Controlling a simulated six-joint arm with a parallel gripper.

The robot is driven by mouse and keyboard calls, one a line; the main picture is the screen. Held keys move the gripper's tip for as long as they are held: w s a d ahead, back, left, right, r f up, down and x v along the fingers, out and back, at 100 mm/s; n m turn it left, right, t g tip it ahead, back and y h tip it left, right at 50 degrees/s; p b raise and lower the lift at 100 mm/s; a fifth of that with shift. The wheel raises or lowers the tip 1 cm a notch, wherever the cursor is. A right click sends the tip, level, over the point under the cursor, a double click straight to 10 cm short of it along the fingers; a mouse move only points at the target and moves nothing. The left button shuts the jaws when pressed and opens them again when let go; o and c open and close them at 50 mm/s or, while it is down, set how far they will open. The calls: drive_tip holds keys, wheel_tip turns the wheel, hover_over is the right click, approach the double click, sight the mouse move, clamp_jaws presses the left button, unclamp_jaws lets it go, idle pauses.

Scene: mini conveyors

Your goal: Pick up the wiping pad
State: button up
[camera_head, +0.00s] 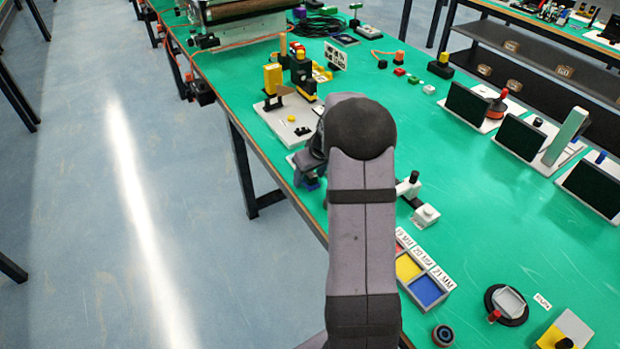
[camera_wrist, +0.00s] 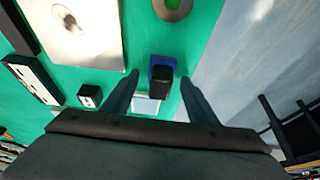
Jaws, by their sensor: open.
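A blue pad with a black block-shaped grip on top, which looks like the wiping pad (camera_wrist: 162,62), lies on the green table in the wrist view. My gripper (camera_wrist: 160,78) is open, with one finger on each side of the pad and green gaps between. I cannot tell how high the fingertips are above the table. In the head view my arm hides most of the gripper, and only a small blue part of the pad (camera_head: 312,185) shows below it, near the table's left edge.
A pale plate (camera_wrist: 147,104) lies beside the pad. A grey ring (camera_wrist: 173,8) and a white board (camera_wrist: 75,35) are near. A white base with yellow parts (camera_head: 287,122) stands behind; coloured trays (camera_head: 427,290) lie at front right. The table's left edge is close.

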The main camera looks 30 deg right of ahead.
drive_tip(key=shift+c, duration=0.7)
drive_tip(key=c, duration=1)
drive_tip(key=shift+r, duration=0.15)
wheel_tip(320, 180, up, 10)
drive_tip(key=shift+f+b, duration=0.1)
drive_tip(key=shift+b, duration=0.35)
